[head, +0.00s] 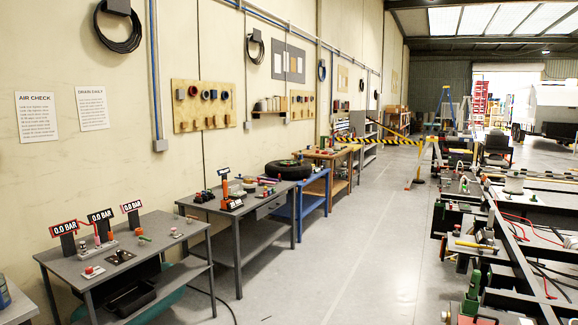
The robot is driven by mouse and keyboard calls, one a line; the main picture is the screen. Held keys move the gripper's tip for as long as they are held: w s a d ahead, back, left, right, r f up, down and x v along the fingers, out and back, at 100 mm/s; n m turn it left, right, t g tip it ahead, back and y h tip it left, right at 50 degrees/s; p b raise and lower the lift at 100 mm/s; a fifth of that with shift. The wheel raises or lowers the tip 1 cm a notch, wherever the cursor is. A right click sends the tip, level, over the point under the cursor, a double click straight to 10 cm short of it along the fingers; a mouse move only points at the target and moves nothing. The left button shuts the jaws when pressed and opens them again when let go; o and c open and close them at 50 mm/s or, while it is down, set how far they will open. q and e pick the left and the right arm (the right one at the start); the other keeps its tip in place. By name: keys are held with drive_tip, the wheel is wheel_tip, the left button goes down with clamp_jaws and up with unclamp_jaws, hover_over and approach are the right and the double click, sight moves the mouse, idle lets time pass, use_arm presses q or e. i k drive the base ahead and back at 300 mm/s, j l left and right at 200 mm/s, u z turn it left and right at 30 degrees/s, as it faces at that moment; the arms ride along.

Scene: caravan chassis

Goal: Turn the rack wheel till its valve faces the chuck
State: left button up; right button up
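A black tyre with a light hub (289,169) lies flat on a blue bench (318,186) along the left wall. I cannot tell whether it is the rack wheel, and no valve can be made out on it. No wheel standing in a rack is clear in the head view. I cannot make out a chuck for certain; the small fittings on the benches are too small to tell. Neither of my grippers is in view.
A grey bench (160,255) with several "0.0 BAR" displays (100,216) stands at the near left. Another grey bench (268,208) stands beyond it. The chassis frame (515,265) fills the right. The floor aisle (350,255) between is clear up to a striped barrier (380,141).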

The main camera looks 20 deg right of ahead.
sight(287, 171)
drive_tip(key=i+j, duration=0.25)
drive_tip(key=i, duration=0.15)
drive_tip(key=i+j+z, duration=0.15)
drive_tip(key=i, duration=0.25)
drive_tip(key=i+z, duration=0.4)
drive_tip(key=i+j+z, duration=0.15)
drive_tip(key=i+z, duration=0.3)
drive_tip(key=i+l+z, duration=0.1)
drive_tip(key=i+z, duration=0.2)
drive_tip(key=i, duration=0.5)
drive_tip(key=i+z, duration=0.35)
drive_tip(key=i, duration=0.45)
drive_tip(key=i+l, duration=0.1)
drive_tip(key=i, duration=1.75)
drive_tip(key=i+j+u, duration=0.25)
drive_tip(key=i, duration=0.7)
drive_tip(key=i+l+u, duration=0.1)
drive_tip(key=i+u, duration=0.2)
drive_tip(key=i, duration=0.7)
drive_tip(key=i+l, duration=0.1)
drive_tip(key=i, duration=1.25)
drive_tip(key=i+j+u, duration=0.1)
drive_tip(key=i+u, duration=0.6)
drive_tip(key=i+l+u, duration=0.3)
drive_tip(key=i, duration=0.2)
